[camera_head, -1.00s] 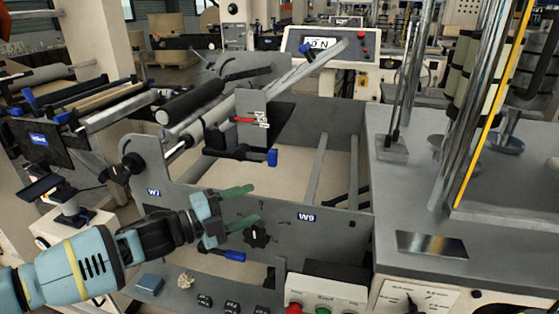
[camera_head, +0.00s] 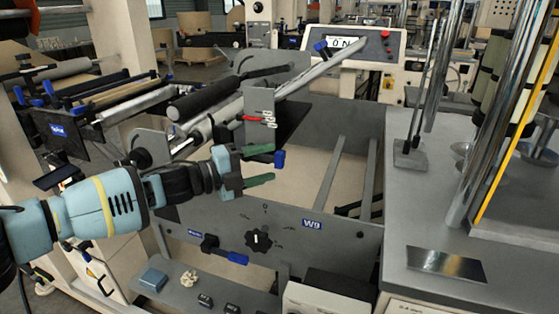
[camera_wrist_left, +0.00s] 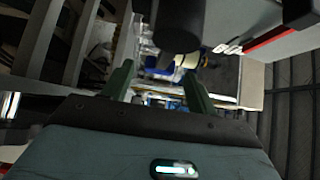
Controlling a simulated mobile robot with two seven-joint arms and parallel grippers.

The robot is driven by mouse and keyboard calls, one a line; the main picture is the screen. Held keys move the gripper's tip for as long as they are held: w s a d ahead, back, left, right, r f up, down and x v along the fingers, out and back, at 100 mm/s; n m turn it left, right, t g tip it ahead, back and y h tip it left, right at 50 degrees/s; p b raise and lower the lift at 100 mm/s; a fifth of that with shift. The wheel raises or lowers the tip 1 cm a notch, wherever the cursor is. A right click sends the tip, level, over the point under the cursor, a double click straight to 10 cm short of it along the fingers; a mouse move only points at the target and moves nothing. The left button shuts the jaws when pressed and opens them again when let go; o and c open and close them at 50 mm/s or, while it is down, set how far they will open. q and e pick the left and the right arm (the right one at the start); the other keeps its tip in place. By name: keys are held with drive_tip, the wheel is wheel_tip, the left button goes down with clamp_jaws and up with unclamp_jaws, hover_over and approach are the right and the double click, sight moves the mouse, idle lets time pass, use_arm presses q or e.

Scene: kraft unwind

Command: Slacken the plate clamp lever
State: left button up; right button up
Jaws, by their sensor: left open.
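A second blue-handled lever (camera_head: 235,257) sits low on the front panel, left of a black star knob (camera_head: 258,240). No label tells me which is the plate clamp lever. My left gripper (camera_head: 272,165) is open, its green fingers pointing right with tips close to the upper blue end. In the left wrist view a blue piece (camera_wrist_left: 185,61) shows beyond and between the open fingers; contact cannot be told. My right gripper is out of view.
A black roller (camera_head: 197,99) and a long grey bar lie above the gripper. A grey worktop with steel posts (camera_head: 420,185) fills the right.

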sight(278, 152)
use_arm(q)
drive_tip(key=shift+x, duration=2.1)
clamp_jaws()
drive_tip(key=shift+r, duration=0.1)
drive_tip(key=r+n+h, duration=0.1)
drive_tip(key=r+n+t+h+b, duration=0.1)
drive_tip(key=shift+a+n, duration=0.2)
drive_tip(key=shift+n, duration=0.2)
drive_tip(key=shift+w+a+r+n+t+h+b, duration=0.1)
drive_tip(key=shift+a+r+n+t+h+b, duration=0.15)
drive_tip(key=shift+r+n+t, duration=0.5)
drive_tip(key=shift+w+a+r+n+t+h+b, duration=0.15)
drive_tip(key=shift+a+r+n+t+h, duration=0.2)
drive_tip(key=shift+n+t, duration=0.6)
drive_tip(key=shift+r, duration=0.1)
